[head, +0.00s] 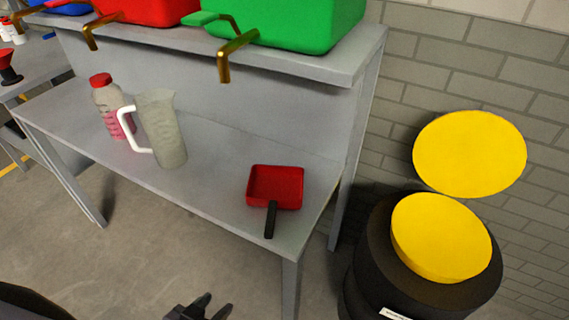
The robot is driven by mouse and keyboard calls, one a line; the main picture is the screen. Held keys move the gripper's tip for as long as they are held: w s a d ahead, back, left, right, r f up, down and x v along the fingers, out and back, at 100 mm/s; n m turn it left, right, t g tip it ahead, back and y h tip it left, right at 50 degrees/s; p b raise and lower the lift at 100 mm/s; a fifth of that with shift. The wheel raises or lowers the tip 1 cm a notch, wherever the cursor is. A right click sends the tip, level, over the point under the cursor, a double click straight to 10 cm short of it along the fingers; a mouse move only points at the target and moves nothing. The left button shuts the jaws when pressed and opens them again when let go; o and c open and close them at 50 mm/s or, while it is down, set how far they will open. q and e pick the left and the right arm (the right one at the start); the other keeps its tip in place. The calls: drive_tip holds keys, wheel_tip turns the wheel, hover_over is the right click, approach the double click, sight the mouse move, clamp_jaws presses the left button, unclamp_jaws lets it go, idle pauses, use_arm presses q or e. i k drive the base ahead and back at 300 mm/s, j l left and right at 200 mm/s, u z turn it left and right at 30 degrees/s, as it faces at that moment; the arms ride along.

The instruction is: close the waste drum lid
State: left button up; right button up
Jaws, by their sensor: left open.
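The waste drum (369,265) is black and stands at the lower right, by the brick wall. Its round yellow lid (470,153) is raised, tilted up at the back of the drum. A second yellow round part (441,237) sits in the drum top below the lid. My left gripper (214,306) is at the bottom edge, dark, open and empty. It is well to the left of the drum and apart from it. My right gripper is not in view.
A grey bench (215,195) stands left of the drum, with a red dustpan-like scoop (275,187), a pitcher (162,128) and a red-capped bottle (113,108). A shelf above holds red (150,9) and green (290,25) containers with brass taps. Floor between bench and drum is clear.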

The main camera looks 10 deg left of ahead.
sight(473, 154)
drive_tip(key=z, duration=1)
drive_tip(key=l+z, duration=0.25)
drive_tip(key=z, duration=0.2)
drive_tip(key=i+l+z, duration=0.15)
drive_tip(key=z, duration=0.25)
